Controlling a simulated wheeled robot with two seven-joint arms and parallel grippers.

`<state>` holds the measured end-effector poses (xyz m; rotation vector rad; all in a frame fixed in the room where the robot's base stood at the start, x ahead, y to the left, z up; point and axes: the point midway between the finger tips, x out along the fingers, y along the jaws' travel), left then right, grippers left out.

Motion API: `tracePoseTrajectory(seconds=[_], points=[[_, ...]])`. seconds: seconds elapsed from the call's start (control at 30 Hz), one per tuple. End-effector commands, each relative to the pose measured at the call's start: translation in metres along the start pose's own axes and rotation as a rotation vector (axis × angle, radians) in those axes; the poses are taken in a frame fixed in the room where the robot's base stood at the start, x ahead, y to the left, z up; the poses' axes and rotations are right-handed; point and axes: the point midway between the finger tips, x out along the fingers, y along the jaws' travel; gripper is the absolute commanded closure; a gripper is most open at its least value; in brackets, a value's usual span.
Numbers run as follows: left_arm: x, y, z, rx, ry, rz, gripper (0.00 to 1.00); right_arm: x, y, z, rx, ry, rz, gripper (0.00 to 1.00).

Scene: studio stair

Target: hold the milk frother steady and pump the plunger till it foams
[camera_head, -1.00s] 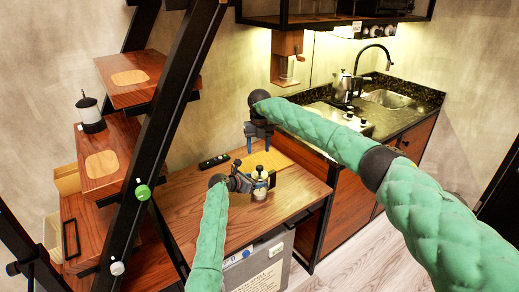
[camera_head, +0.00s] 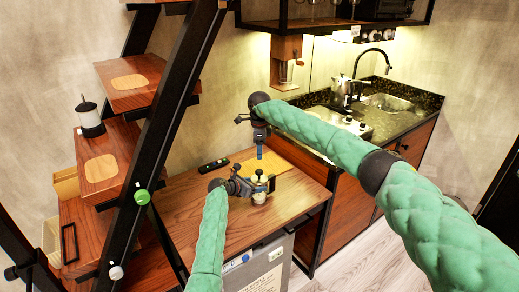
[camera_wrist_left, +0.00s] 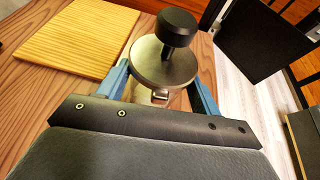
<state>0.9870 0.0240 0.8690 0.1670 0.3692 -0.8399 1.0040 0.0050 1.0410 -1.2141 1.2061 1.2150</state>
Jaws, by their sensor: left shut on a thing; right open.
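The milk frother (camera_head: 259,194) stands on the wooden cabinet top. In the left wrist view its round metal lid (camera_wrist_left: 165,65) and black plunger knob (camera_wrist_left: 177,27) show, with the knob raised above the lid on a short rod. My left gripper (camera_head: 258,186) is shut on the frother's body, one blue finger on each side; it also shows in the left wrist view (camera_wrist_left: 158,85). My right gripper (camera_head: 260,152) points down above the frother, apart from the knob. It is open, though its fingers overlap in the head view.
A yellow wooden board (camera_head: 282,159) lies behind the frother, and a black remote (camera_head: 213,165) lies to its left. The stair's black rail (camera_head: 160,130) rises at the left. A sink counter (camera_head: 405,118) with a moka pot (camera_head: 341,91) is at the back right.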

Motion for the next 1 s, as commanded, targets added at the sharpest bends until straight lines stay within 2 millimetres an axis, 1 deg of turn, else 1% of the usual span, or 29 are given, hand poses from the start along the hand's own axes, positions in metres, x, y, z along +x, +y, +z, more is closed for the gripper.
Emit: tracePoseTrajectory(seconds=[0.1,0.23,0.37,0.47,0.8,1.0], points=[[0.0,0.0,-0.001,0.0,0.001,0.0,0.73,0.0,0.0,0.0,-0.077,0.0,0.0,0.44],[0.0,0.0,-0.001,0.0,0.001,0.0,0.73,0.002,0.0,0.0,-0.117,0.0,0.001,0.44],[0.0,0.0,-0.001,0.0,0.001,0.0,0.73,0.011,0.0,0.0,-0.126,0.0,0.001,0.44],[0.0,0.0,-0.001,0.0,0.001,0.0,0.73,0.023,0.001,0.0,-0.125,0.0,0.001,0.44],[0.0,0.0,-0.001,0.0,0.001,0.0,0.73,0.077,0.001,0.0,-0.123,0.0,0.003,0.44],[0.0,0.0,-0.001,0.0,0.001,0.0,0.73,0.104,0.001,0.0,-0.122,0.0,0.002,0.44]])
